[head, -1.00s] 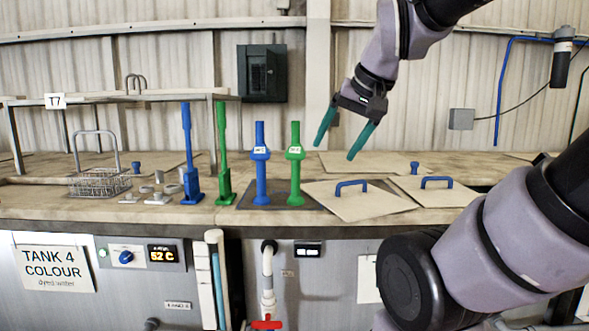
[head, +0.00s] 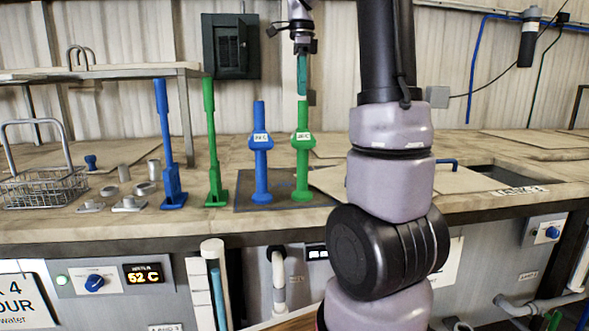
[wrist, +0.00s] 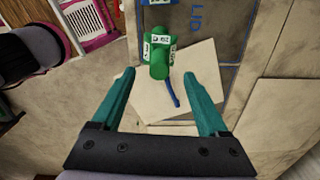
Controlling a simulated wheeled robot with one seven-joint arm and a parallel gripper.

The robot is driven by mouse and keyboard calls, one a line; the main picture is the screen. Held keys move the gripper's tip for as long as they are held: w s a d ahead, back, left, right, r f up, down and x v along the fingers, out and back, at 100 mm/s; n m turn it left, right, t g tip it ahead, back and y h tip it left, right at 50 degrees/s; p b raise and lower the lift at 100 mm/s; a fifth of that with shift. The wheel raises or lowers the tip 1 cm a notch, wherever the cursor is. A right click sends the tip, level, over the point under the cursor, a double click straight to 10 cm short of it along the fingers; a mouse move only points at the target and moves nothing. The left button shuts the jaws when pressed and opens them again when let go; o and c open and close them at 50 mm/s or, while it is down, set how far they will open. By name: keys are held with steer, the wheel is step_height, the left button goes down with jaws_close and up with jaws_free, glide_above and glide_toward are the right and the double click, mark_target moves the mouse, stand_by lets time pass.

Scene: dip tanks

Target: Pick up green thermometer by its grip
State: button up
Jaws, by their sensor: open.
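The green thermometer (head: 302,165) stands upright on a dark mat (head: 283,200), with a round base and a white label on its wider middle. Its grip is the post above that label; in the wrist view its rounded top end (wrist: 159,70) shows between my fingertips. My gripper (head: 302,92) is open and points down from above, with teal fingers at about the height of the grip's top. In the wrist view, my gripper (wrist: 160,74) has a finger on each side of the grip, with gaps on both sides. I see no contact.
A blue thermometer (head: 261,160) stands close on the left. Farther left are a tall green tool (head: 211,150), a tall blue tool (head: 166,150) and a wire basket (head: 45,188). A lid with a blue handle (wrist: 172,92) lies beside the mat. My arm hides part of the counter.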

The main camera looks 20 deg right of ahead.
glide_above(303, 128)
steer(key=w, duration=0.1)
steer(key=f, duration=0.4)
steer(key=shift+w+f, duration=0.2)
steer(key=f, duration=0.5)
steer(key=shift+d+f, duration=0.1)
steer(key=shift+d, duration=0.2)
jaws_close()
steer(key=shift+s, duration=0.1)
stand_by(0.6)
